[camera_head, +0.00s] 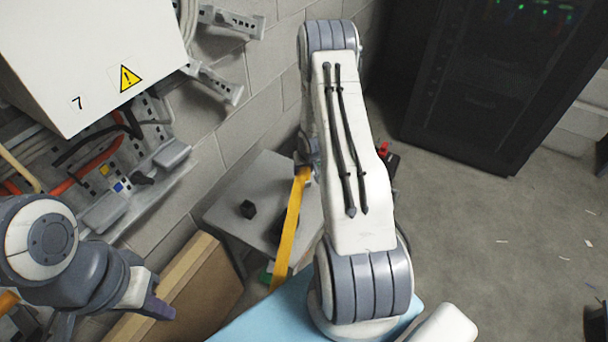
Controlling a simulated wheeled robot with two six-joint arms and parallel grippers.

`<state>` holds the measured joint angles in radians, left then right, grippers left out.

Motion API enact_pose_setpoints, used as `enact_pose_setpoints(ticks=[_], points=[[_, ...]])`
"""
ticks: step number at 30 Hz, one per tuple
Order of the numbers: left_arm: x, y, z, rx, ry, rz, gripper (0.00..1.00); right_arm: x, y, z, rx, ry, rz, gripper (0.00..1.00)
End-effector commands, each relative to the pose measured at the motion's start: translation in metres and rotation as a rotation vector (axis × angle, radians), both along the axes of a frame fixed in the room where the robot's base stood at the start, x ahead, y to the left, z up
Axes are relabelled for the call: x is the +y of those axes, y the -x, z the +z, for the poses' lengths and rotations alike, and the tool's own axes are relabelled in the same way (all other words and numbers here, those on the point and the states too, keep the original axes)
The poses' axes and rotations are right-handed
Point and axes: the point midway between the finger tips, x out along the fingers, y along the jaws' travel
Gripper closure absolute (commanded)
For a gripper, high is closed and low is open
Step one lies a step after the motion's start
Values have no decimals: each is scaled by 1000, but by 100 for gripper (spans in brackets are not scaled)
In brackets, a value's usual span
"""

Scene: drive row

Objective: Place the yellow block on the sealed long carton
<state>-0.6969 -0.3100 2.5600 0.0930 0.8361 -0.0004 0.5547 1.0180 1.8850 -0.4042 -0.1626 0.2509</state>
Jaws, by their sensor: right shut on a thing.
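A long, narrow yellow piece (290,226), which I take for the yellow block, slants down from my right gripper (304,168) across the grey table. My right gripper is mostly hidden behind my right arm; it is shut at the upper end of the yellow piece. A brown carton-like box (205,302) with a paler long edge is at the lower left; I cannot see whether it is sealed. The yellow piece is apart from it in the picture. My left gripper (158,303) is in front of this box; its finger gap is not clear.
A white cabinet (85,50) marked 7 and cabling crowd the upper left. A black rack (450,80) stands at the back right. Floor at right is mostly clear.

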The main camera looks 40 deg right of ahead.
Motion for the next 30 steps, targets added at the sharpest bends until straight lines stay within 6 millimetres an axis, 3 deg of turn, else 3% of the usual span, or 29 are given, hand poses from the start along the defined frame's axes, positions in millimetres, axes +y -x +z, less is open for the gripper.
enact_pose_setpoints(ticks=[4,16,17,18,19,30], points=[[0,0,-3,0,0,0,100,0,0,-18,0,0,0,100],[0,0,-7,0,0,0,100,-1,0,-23,-1,1,-1,100],[0,0,-6,0,0,0,100,-1,1,-23,0,0,-1,40],[0,0,-5,0,0,0,100,-1,1,-22,0,1,0,25],[0,0,-5,0,0,0,100,-1,1,-22,0,1,0,18],[0,0,-1,0,0,0,100,-1,1,-17,-1,1,0,18]])
